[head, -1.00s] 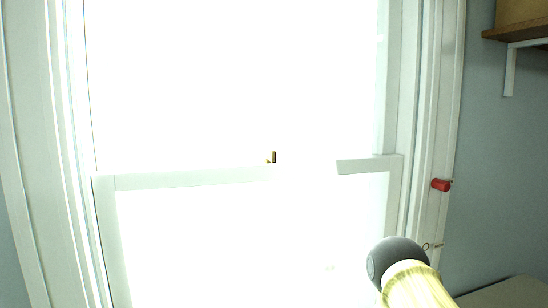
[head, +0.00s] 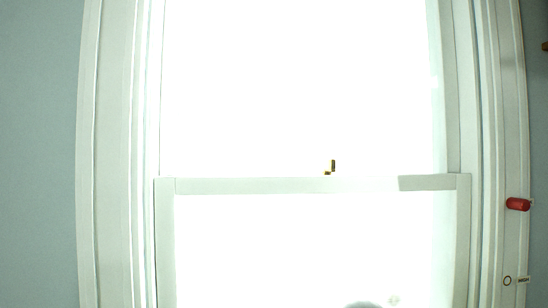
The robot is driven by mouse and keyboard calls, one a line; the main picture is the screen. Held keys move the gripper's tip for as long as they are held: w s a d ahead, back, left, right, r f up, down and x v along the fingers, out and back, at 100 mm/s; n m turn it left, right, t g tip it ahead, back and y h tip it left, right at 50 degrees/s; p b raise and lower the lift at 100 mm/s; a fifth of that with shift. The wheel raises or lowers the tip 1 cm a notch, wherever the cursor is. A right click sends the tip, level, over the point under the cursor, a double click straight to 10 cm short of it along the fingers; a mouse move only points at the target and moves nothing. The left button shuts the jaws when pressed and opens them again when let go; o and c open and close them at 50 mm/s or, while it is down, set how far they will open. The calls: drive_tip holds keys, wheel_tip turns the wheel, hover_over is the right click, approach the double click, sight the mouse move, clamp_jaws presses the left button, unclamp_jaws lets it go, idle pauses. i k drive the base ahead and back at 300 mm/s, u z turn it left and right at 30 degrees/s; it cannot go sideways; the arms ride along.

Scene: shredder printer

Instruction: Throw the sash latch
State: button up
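The sash latch (head: 332,167) is a small brass-coloured piece on top of the window's middle rail, a little right of centre in the head view. A short upright part rises from a low base at its left. The middle rail (head: 250,185) of the white sash runs across the window below it. My gripper is not in view. A grey rounded shape shows at the bottom edge, likely part of my arm.
A red cylindrical object (head: 518,204) sticks out from the right window frame (head: 487,120). A small ring on a hook (head: 508,281) is below it. Bright light washes out the glass. Blue-grey wall (head: 40,150) fills the left.

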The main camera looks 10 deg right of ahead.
sight(331, 163)
drive_tip(key=u, duration=1.6)
drive_tip(key=k, duration=1.1)
drive_tip(key=z, duration=1.1)
